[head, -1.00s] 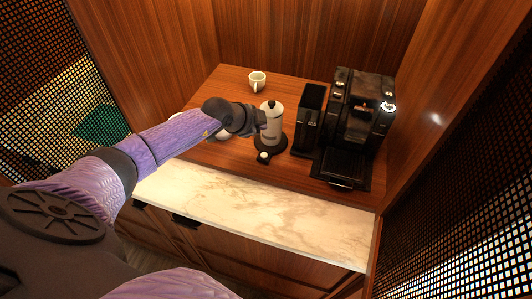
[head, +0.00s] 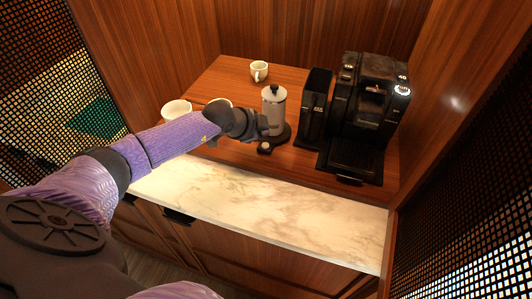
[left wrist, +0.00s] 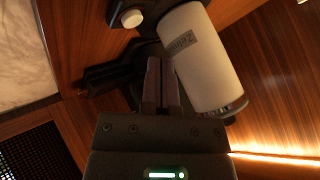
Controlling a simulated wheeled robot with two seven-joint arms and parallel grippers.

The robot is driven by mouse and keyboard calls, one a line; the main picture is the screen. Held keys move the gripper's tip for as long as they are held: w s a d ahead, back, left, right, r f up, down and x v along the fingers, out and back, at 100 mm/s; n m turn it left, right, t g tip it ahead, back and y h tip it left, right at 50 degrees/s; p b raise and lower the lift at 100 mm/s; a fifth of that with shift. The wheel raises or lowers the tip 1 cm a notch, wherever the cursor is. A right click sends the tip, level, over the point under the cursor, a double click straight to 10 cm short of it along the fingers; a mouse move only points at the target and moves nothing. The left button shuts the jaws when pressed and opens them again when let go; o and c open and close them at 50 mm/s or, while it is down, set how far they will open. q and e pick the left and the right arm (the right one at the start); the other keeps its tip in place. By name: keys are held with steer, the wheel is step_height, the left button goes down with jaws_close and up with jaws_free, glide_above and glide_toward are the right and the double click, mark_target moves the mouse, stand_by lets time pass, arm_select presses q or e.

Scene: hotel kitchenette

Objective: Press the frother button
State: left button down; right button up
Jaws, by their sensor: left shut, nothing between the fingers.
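The frother is a white-grey cylinder with a black lid (head: 274,103) standing upright on a dark round base (head: 283,137). Its round white button (head: 264,147) sits on a small tab at the front of the base. My left gripper (head: 264,127) is shut and empty, just left of the frother and above the button. In the left wrist view the closed fingertips (left wrist: 161,66) point at the base, beside the frother body (left wrist: 205,62). The button (left wrist: 130,18) shows up and left of the fingertips, apart from them. My right gripper is out of view.
A black coffee machine (head: 365,110) and a narrow black unit (head: 314,108) stand right of the frother. A white cup (head: 259,71) stands behind. A white bowl (head: 176,109) and another white piece (head: 219,103) are near my left arm. The marble front strip (head: 240,212) is clear.

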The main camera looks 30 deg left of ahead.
mark_target(270, 142)
arm_select(q)
step_height(270, 142, down, 2)
steer(key=shift+f+b, duration=0.1)
steer(key=shift+b, duration=0.2)
stand_by(0.7)
steer(key=shift+f, duration=0.15)
stand_by(1.0)
steer(key=shift+f, duration=0.25)
steer(key=shift+f, duration=0.35)
stand_by(0.5)
steer(key=shift+r, duration=0.1)
steer(key=shift+r+p, duration=0.7)
steer(key=shift+p, duration=0.35)
